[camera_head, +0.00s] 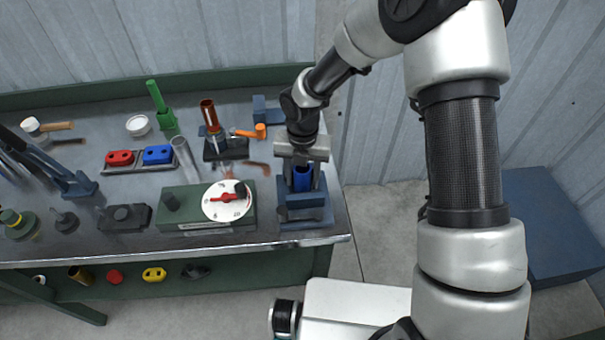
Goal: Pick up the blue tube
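The blue tube (302,180) stands upright at the right end of the workbench, at a blue-grey block-like holder (305,214). My gripper (302,177) points down over it from above, with one finger on the left side of the tube and one on the right. The tube shows between the fingers. Whether the fingers touch it is too small to tell. The tube's lower end is hidden by the holder.
A green box with a white dial (228,201) stands just left of the holder. A red-brown tube (209,113), an orange part (249,132) and a grey tube (185,158) stand or lie farther left. The bench's right edge is close by.

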